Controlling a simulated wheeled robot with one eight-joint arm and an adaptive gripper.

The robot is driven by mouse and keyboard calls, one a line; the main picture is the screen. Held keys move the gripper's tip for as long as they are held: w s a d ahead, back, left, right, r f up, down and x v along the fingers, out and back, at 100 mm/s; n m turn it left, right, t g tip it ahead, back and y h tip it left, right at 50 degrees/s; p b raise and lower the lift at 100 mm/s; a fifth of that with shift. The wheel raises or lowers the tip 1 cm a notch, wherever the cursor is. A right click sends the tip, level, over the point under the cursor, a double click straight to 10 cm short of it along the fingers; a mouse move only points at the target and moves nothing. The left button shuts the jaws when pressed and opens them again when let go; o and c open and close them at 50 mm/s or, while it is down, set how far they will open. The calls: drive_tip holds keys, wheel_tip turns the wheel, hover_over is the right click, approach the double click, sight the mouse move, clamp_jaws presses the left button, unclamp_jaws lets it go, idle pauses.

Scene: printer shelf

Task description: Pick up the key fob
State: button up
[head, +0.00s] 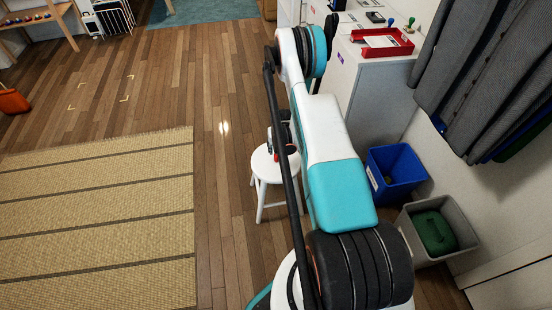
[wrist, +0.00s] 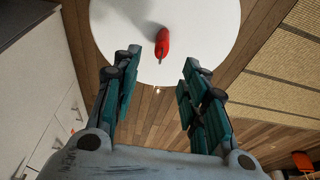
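A small red object with a thin dark tip, which looks like the key fob (wrist: 163,38), lies on the round white seat of a stool (wrist: 215,30). My gripper (wrist: 161,60) is open and empty in the wrist view. Its two fingers are spread wide, with the red object centred ahead of them and the tip reaching into the gap. I cannot tell the exact height of the fingers above the seat. In the head view the white stool (head: 262,168) stands on the wood floor, and my arm covers part of it. A bit of red shows there beside my gripper.
A white cabinet (head: 372,95) with a red tray (head: 382,42) on top stands behind the arm. A blue bin (head: 397,172) and a grey bin (head: 455,255) stand to the right. A woven rug (head: 100,220) and open floor lie to the left.

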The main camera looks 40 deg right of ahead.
sight(276, 156)
drive_tip(key=shift+x, duration=0.8)
drive_tip(key=shift+b+x, duration=1.35)
drive_tip(key=shift+x, duration=1.25)
drive_tip(key=shift+w+r, duration=0.1)
drive_tip(key=shift+w, duration=0.05)
clamp_jaws()
